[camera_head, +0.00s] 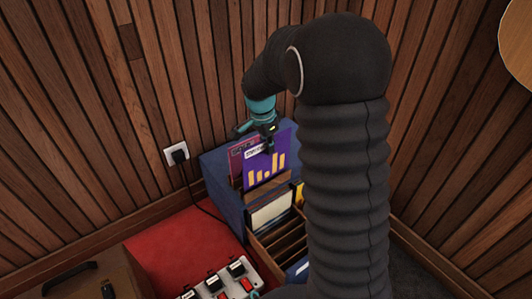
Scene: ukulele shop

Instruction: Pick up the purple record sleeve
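The purple record sleeve (272,172) stands upright in a wooden record crate (282,240), with yellow bars and a white label on its face. My gripper (268,146) is at the sleeve's top edge, with a dark finger showing in front of the face. The picture is too small to tell whether the fingers are closed on the sleeve. The sleeve's lower edge is hidden behind a brown wooden panel.
A dark red sleeve (237,158) stands just left of the purple one. Pale sleeves (270,213) fill a nearer slot. A blue box (222,193) stands behind and left. Pedals (222,285) lie in front. Wood-panelled walls close off the corner. My arm hides the right side.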

